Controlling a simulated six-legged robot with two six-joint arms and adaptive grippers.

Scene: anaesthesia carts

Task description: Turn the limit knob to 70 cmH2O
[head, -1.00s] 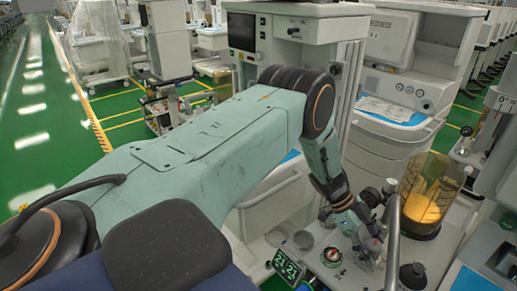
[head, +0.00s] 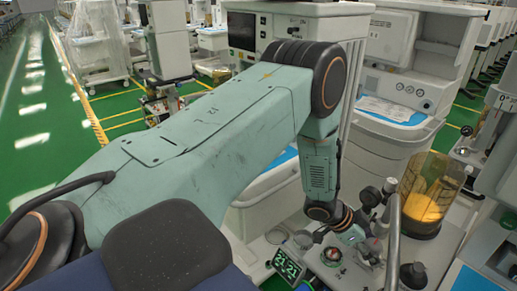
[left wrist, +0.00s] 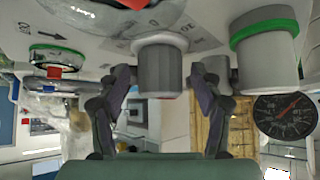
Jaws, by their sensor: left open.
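A grey ribbed knob (left wrist: 158,68) with a reddish end hangs from a pale panel in the left wrist view; it looks like the limit knob. My left gripper (left wrist: 160,88) is open, with one dark finger on each side of the knob and visible gaps between. In the head view my left gripper (head: 371,254) is low at the machine's work surface, where arm and fittings hide the knob. A round black gauge with a red needle (left wrist: 285,115) shows at right in the wrist view; its numbers are too small to read. My right gripper is not in view.
A larger white cylinder with a green ring (left wrist: 264,45) stands right of the knob. In the head view, a small display with green digits (head: 287,264), a round red-topped fitting (head: 332,255), a grey upright pole (head: 394,240) and a clear canister with orange contents (head: 430,195) crowd the area.

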